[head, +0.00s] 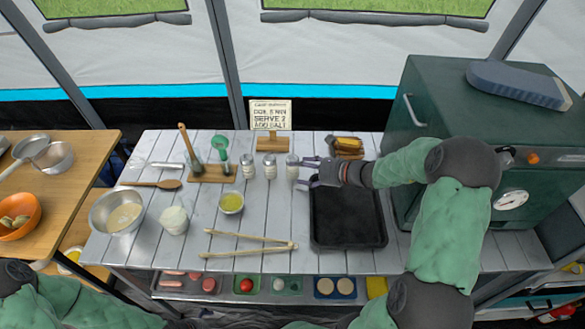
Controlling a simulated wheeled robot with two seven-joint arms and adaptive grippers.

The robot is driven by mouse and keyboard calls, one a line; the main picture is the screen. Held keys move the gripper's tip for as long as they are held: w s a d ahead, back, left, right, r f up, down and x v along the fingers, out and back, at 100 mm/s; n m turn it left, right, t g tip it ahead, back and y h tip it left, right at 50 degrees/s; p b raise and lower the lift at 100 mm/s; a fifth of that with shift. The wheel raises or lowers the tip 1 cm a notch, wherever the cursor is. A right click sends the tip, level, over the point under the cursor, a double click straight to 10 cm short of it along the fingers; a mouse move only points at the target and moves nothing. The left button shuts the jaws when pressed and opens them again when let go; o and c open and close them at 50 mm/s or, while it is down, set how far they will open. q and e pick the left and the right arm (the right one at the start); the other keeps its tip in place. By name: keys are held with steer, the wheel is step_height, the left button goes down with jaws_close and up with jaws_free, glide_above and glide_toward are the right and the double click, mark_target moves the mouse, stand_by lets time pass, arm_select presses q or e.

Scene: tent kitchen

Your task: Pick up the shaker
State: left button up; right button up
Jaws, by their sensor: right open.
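Three small shakers with grey metal tops stand upright in a row near the back of the grey plank table: the left shaker (247,166), the middle shaker (269,166) and the right shaker (292,167). My right gripper (304,172) is open, with its fingers pointing left at the right shaker. Its fingertips are very close to that shaker's right side; I cannot tell whether they touch it. My left arm shows at the lower left, but its gripper is out of view.
A sign on a wooden stand (271,143) stands behind the shakers. A black tray (347,240) lies below my right gripper, with a green oven (410,85) to the right. Wooden tongs (248,250), a yellow-filled bowl (231,203) and a utensil stand (208,175) are also on the table.

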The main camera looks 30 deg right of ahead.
mark_target(297, 168)
steer(key=b+x, duration=0.1)
steer(key=x, duration=0.2)
steer(key=shift+w+a+f, duration=0.15)
steer(key=shift+w+a, duration=0.05)
steer(key=c, duration=1)
